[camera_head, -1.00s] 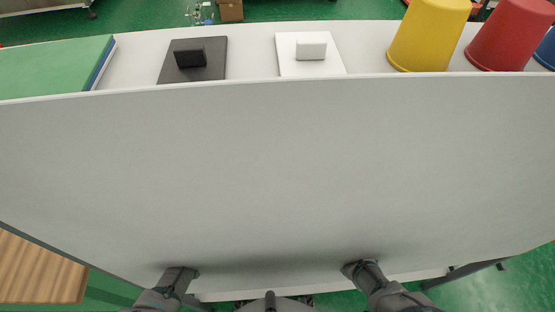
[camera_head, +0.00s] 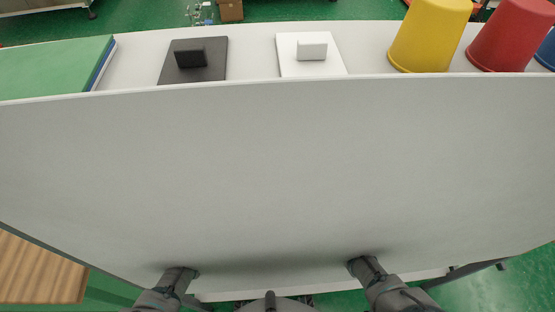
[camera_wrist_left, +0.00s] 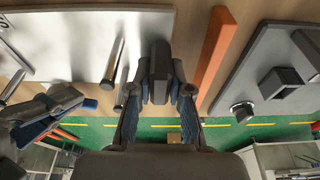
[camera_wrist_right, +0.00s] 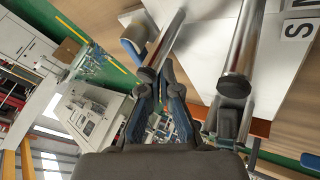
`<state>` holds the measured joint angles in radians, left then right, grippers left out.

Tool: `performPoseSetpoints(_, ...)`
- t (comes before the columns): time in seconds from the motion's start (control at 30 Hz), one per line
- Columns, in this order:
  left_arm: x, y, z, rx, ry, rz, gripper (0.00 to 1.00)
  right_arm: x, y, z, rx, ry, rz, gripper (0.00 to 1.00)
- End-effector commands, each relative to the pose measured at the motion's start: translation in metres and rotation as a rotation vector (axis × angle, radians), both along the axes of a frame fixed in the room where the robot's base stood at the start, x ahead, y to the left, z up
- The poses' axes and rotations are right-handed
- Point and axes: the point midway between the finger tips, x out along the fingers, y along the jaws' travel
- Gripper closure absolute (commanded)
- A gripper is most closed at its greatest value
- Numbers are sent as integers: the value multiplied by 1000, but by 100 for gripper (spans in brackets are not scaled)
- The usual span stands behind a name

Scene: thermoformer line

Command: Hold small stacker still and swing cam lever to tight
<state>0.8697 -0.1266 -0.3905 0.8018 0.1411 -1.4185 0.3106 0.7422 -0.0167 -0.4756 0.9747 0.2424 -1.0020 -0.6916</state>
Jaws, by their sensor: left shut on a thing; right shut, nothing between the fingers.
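My left gripper (camera_wrist_left: 160,94) is shut on a dark grey block-like piece (camera_wrist_left: 160,58), beside a white plate (camera_wrist_left: 85,40) with shiny metal rods (camera_wrist_left: 116,60). I take the plate and rods as the small stacker, but I cannot tell for sure. My right gripper (camera_wrist_right: 158,88) is shut and empty, its tips close to the end of a metal rod (camera_wrist_right: 165,42); I cannot tell whether they touch. A second rod (camera_wrist_right: 244,40) stands to its right. Neither view clearly shows which part is the cam lever. In the head view the work is hidden under a grey-white surface.
The broad grey-white surface (camera_head: 280,170) covers the head view. Behind it are a black plate (camera_head: 215,70), a white plate (camera_head: 288,66), yellow (camera_head: 430,35) and red (camera_head: 510,35) cups. An orange bar (camera_wrist_left: 214,45) and grey panel (camera_wrist_left: 250,70) are right of my left gripper.

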Motion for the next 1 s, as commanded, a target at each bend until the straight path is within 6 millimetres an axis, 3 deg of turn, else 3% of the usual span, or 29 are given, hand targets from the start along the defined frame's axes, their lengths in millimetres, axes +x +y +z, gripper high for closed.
performPoseSetpoints(1.0, 0, 0, 0, -1, 1, 0, 100, 19, 5, 1, -1, -1, -253, 100)
